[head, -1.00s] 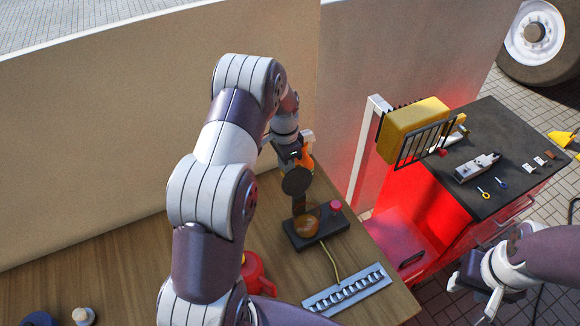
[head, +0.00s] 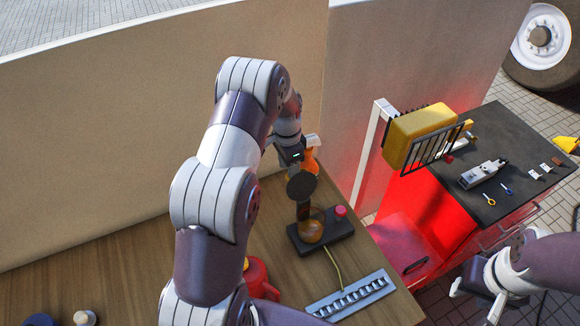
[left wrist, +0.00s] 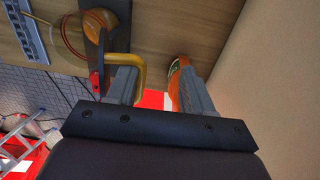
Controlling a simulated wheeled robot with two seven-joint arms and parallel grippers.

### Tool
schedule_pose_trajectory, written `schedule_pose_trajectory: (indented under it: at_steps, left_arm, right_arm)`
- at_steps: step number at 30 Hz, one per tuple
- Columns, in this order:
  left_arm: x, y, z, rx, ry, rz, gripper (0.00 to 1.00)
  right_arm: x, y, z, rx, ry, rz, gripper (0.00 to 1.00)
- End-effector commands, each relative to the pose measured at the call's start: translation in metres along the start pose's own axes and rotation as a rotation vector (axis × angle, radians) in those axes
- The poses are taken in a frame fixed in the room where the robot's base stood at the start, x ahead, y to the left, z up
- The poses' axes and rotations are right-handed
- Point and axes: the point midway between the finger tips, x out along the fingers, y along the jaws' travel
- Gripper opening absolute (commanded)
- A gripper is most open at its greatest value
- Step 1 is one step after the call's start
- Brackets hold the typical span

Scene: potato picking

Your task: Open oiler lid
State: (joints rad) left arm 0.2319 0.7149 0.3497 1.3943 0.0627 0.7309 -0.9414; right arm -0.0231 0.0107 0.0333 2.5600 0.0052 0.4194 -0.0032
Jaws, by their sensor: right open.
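A black-based device (head: 332,243) stands on the wooden table with an amber bowl (head: 311,231), a red knob (head: 340,211) and a dark round disc (head: 302,186) above the bowl. A red can (head: 256,276) stands nearer, partly hidden by my left arm. I cannot tell for sure which is the oiler or its lid. My left gripper (head: 300,158) is above the back of the device. In the left wrist view its fingers (left wrist: 158,88) are apart, with a yellow curved handle (left wrist: 141,72) by one and an orange bottle (left wrist: 174,80) by the other. My right gripper (head: 476,294) is open, off the table's right side.
A light wall (head: 150,135) closes the back. A slotted metal strip (head: 350,295) lies at the table's front right. Small items lie at the lower left.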

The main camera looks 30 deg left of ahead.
Motion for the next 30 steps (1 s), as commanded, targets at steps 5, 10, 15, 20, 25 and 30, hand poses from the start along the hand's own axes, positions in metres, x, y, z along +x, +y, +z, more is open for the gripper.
schedule_pose_trajectory:
  at_steps: [5, 10, 15, 20, 25, 30]
  left_arm:
    - [0.008, 0.002, 0.005, 0.001, -0.011, 0.008, 0.36]
    - [0.009, 0.002, 0.005, 0.001, -0.012, 0.009, 0.36]
    - [0.009, 0.002, 0.005, 0.002, -0.012, 0.009, 0.36]
    - [0.007, 0.002, 0.005, 0.002, -0.012, 0.009, 0.36]
    - [-0.024, 0.002, 0.003, 0.001, -0.005, -0.003, 0.36]
    - [-0.076, 0.005, 0.001, 0.001, 0.000, -0.011, 0.36]
  right_arm:
    - [0.002, 0.000, 0.000, 0.000, 0.000, 0.000, 0.43]
    - [0.002, 0.000, 0.000, 0.000, 0.000, 0.000, 0.43]
    - [0.002, 0.000, 0.000, 0.000, 0.000, 0.000, 0.43]
    - [0.004, 0.000, 0.000, 0.000, 0.000, 0.000, 0.43]
    - [0.020, 0.000, 0.002, 0.000, 0.000, 0.000, 0.43]
    - [0.033, 0.000, 0.004, 0.000, 0.000, 0.000, 0.43]
